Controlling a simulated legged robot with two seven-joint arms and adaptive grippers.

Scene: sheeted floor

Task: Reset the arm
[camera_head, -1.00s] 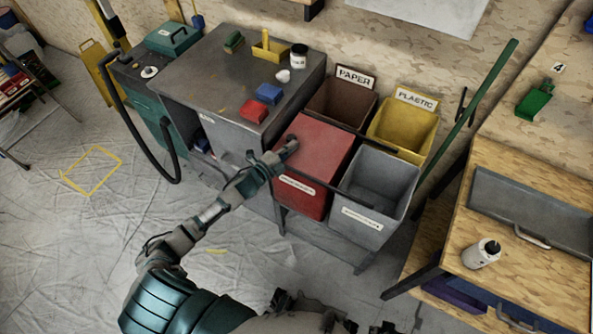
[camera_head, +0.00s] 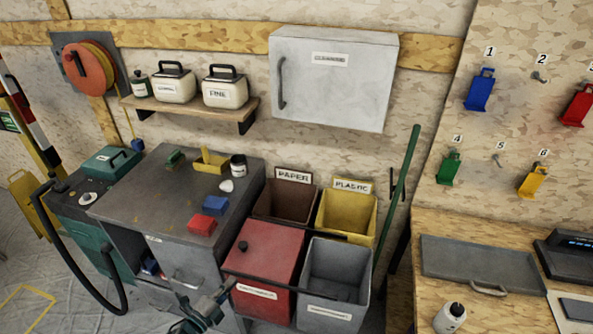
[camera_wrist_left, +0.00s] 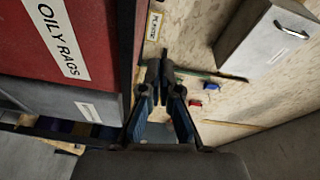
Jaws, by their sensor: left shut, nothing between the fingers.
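My left gripper (camera_head: 207,308) is at the bottom of the head view, in front of the grey workbench and just left of the red bin (camera_head: 262,262). In the left wrist view the two fingers (camera_wrist_left: 166,75) are close together, with nothing held between them. The red bin has its lid down with a dark knob on top. Its side, labelled "OILY RAGS", fills the upper left of the left wrist view (camera_wrist_left: 75,40). Most of my left arm is below the head view. My right gripper is in neither view.
An open grey bin (camera_head: 335,280), a brown paper bin (camera_head: 285,200) and a yellow plastic bin (camera_head: 347,213) stand beside the red bin. The grey workbench (camera_head: 150,205) carries small blocks. A green pole (camera_head: 398,200) leans right of the bins, near a wooden bench (camera_head: 440,225).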

